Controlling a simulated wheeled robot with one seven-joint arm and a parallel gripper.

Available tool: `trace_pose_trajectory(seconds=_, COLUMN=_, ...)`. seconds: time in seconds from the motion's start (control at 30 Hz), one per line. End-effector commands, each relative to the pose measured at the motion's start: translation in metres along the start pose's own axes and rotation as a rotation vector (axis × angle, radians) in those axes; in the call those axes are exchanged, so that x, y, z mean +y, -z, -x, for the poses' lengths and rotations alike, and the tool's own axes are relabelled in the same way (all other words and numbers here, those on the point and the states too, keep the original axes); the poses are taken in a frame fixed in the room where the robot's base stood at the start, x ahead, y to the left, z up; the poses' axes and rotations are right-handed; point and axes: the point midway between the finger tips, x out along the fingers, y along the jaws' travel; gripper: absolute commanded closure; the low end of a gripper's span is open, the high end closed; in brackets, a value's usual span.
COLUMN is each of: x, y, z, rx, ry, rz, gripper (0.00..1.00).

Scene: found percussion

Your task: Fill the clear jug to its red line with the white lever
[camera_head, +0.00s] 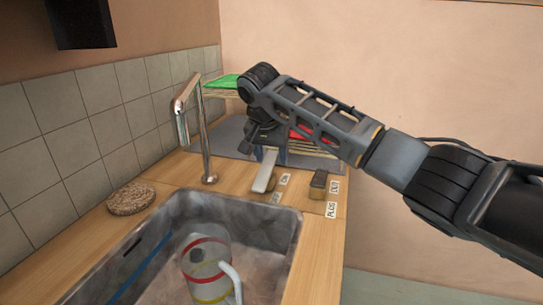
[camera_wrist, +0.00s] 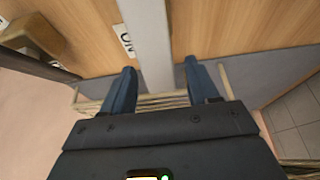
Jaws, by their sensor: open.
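The clear jug (camera_head: 196,262) stands in the sink, with a red line (camera_head: 203,241) around its upper part, a red and a yellow band lower down and a pale handle. I cannot make out a water level in it. The white lever (camera_head: 265,172) stands on the counter behind the sink; it also shows in the wrist view (camera_wrist: 149,40). My gripper (camera_wrist: 160,70) is open, with one finger on each side of the lever's end. I cannot tell whether either finger touches it. In the head view the gripper (camera_head: 270,152) is partly hidden by my arm.
A metal tap (camera_head: 205,140) rises behind the sink (camera_head: 285,225); no stream shows from its spout. A dark-topped wooden block (camera_head: 318,185) stands right of the lever near a PLUG label (camera_head: 331,209). A round cork-like mat (camera_head: 131,199) lies left. Shelves stand behind my gripper.

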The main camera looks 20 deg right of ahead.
Motion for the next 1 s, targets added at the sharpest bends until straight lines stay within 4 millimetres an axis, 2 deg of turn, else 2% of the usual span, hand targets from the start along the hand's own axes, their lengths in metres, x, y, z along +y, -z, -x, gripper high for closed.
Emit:
trace_pose_trajectory(seconds=0.33, x=0.0001, y=0.0002, z=-0.0048, rx=0.0, ry=0.001, rz=0.0, gripper=0.4)
trace_pose_trajectory(seconds=0.87, x=0.0001, y=0.0002, z=-0.0046, rx=0.0, ry=0.001, rz=0.0, gripper=0.91)
trace_pose_trajectory(seconds=1.0, x=-0.0004, y=0.0013, z=-0.0027, rx=-0.004, ry=0.001, rz=-0.001, gripper=0.92)
